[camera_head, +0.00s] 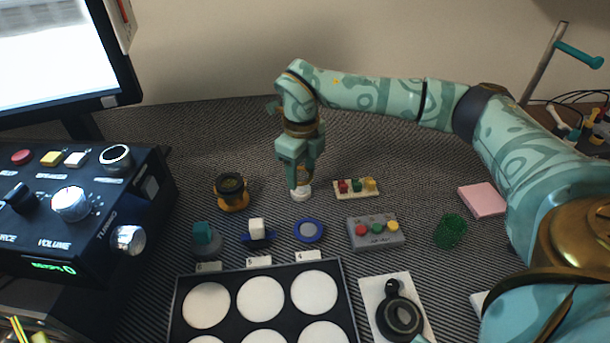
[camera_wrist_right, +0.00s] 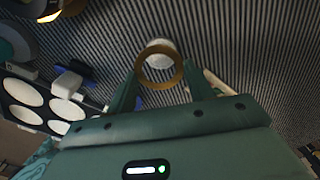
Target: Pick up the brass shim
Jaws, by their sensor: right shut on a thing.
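My right gripper (camera_head: 300,184) points down over the middle of the mat, its fingers shut on the brass shim. In the right wrist view the shim is a thin gold ring (camera_wrist_right: 160,85) between the fingertips of my right gripper (camera_wrist_right: 158,80). A small white round piece (camera_head: 301,194) stands below the fingertips in the head view. It also shows beyond the ring in the wrist view (camera_wrist_right: 160,44). In the head view the fingers mostly hide the shim. My left gripper is not in view.
A black lens barrel with an amber base (camera_head: 231,192) stands left of the gripper. A strip with coloured pieces (camera_head: 356,188) and a grey button box (camera_head: 376,232) lie right. A black tray with white discs (camera_head: 345,290) is in front. A control console (camera_head: 70,240) fills the left.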

